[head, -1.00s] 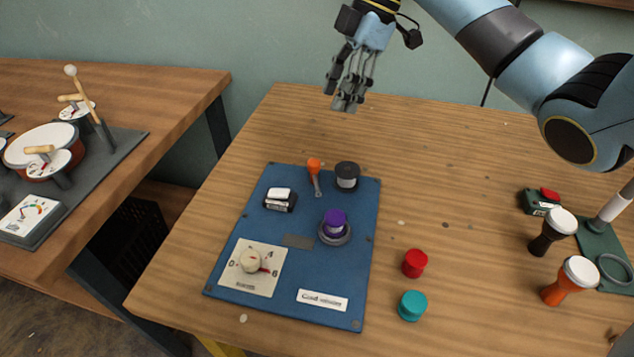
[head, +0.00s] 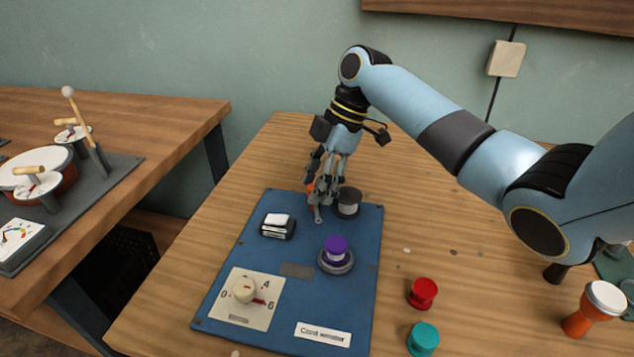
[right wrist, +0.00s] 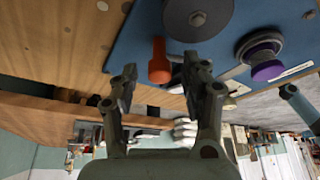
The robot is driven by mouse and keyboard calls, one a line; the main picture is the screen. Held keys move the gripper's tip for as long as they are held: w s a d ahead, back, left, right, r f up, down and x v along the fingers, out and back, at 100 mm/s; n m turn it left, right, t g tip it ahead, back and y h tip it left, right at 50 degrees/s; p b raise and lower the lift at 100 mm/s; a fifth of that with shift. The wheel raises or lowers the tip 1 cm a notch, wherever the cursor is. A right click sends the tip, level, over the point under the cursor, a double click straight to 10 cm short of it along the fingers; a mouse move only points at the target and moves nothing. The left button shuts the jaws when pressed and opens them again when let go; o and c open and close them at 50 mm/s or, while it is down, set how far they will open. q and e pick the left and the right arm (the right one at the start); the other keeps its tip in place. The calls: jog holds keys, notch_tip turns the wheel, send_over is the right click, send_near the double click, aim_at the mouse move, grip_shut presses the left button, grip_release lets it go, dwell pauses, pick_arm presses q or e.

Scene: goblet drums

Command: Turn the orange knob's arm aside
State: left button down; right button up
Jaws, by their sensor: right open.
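The orange knob (head: 309,188) sits at the back edge of the blue panel (head: 305,277); in the head view my right gripper (head: 324,190) covers most of it. My right gripper is open, pointing down from above. My left gripper is not in view.
The panel also bears a white-and-black block (head: 277,226), a purple knob (head: 336,246) and a white dial (head: 246,292). Red (head: 422,293) and teal (head: 423,338) spools stand to the right.

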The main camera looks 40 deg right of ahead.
jog(key=shift+c, duration=0.2)
grip_shut()
jog(key=shift+s+r+m+p, duration=0.1)
jog(key=shift+m+p, duration=0.3)
jog(key=shift+p, duration=0.3)
jog(key=m+t+h+p, duration=0.1)
jog(key=m+p, duration=0.2)
jog(key=p, duration=0.1)
jog(key=m+t+h+p, duration=0.1)
jog(key=m+p, duration=0.3)
jog(key=p, duration=0.1)
jog(key=m+t+h+p, duration=0.1)
jog(key=m+p, duration=0.2)
jog(key=p, duration=0.2)
jog(key=shift+s+a+r+m, duration=0.15)
jog(key=shift+a+m, duration=0.1)
jog(key=shift+m, duration=0.15)
jog(key=m+h+p, duration=0.1)
jog(key=m+p, duration=0.1)
jog(key=m, duration=0.1)
jog(key=shift+a+p, duration=0.1)
jog(key=shift+p, duration=0.2)
jog(key=shift+f+m+h+p, duration=0.2)
jog(key=shift+m+h+p, duration=0.25)
jog(key=shift+m, duration=0.25)
